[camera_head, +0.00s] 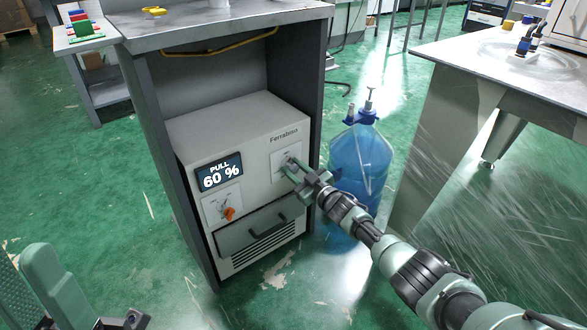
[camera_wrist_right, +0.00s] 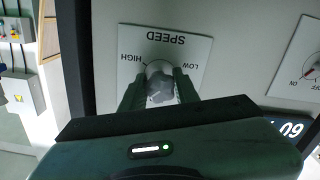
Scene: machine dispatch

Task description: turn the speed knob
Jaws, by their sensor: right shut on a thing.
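The speed knob (camera_wrist_right: 160,86) is a grey knob on a white plate marked SPEED, with LOW and HIGH, upside down in the right wrist view. My right gripper (camera_head: 292,172) reaches the plate from the lower right. Its two fingers are shut on the knob, one on each side, and partly hide it. The machine's display (camera_head: 219,173) reads PULL 60 %.
An orange switch (camera_head: 229,213) sits below the display, above a grey drawer (camera_head: 262,232) with a dark handle. The machine stands inside a grey bench frame (camera_head: 317,90). A blue water bottle (camera_head: 358,165) stands just right of it, close to my right arm.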

